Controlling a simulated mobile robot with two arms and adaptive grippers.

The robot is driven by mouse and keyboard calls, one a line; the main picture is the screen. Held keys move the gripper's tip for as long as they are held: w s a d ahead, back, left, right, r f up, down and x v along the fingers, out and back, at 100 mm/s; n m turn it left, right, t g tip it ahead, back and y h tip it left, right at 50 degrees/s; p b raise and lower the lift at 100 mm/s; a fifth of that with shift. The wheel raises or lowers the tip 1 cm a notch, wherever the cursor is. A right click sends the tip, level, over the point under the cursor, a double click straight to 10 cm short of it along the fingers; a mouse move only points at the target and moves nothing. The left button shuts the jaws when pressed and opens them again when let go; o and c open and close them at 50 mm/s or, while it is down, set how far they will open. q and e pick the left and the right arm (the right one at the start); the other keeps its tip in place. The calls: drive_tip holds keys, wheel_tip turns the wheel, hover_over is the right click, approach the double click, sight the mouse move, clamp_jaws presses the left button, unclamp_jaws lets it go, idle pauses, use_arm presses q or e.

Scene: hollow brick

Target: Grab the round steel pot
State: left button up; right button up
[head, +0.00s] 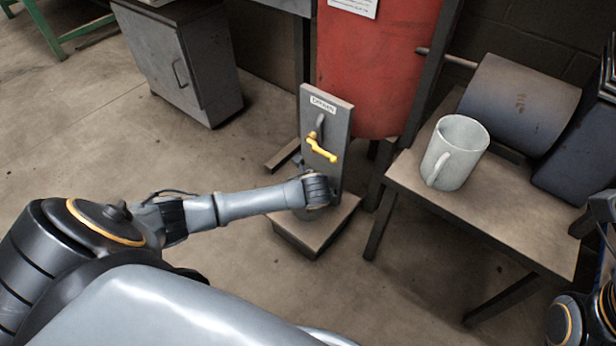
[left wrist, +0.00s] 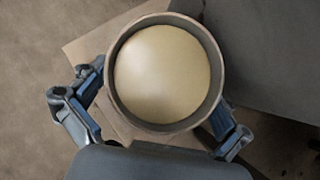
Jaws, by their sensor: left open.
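In the left wrist view, a round pot (left wrist: 165,75) with a thick grey-brown rim and a pale yellowish inside or top is seen from above. My left gripper (left wrist: 158,105) is open, with one blue-padded finger on each side of the pot. I cannot tell whether the fingers touch it. The pot is over a tan board (left wrist: 90,48). In the head view my left arm's wrist end is above the low base (head: 318,232) of an upright grey panel (head: 338,118), and it hides most of the pot and the left fingers. No right gripper can be made out.
The panel carries a yellow lever (head: 321,148) close to my left wrist. A red cabinet (head: 365,70) stands behind it. On the right, a table (head: 510,215) holds a pale mug (head: 455,153) and a dark cylinder (head: 520,102). A grey cabinet (head: 180,60) stands back left; floor between is clear.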

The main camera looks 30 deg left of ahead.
use_arm(q)
drive_tip(key=c, duration=1.3)
drive_tip(key=shift+r, duration=0.1)
drive_tip(key=shift+c, duration=0.7)
drive_tip(key=shift+r, duration=0.1)
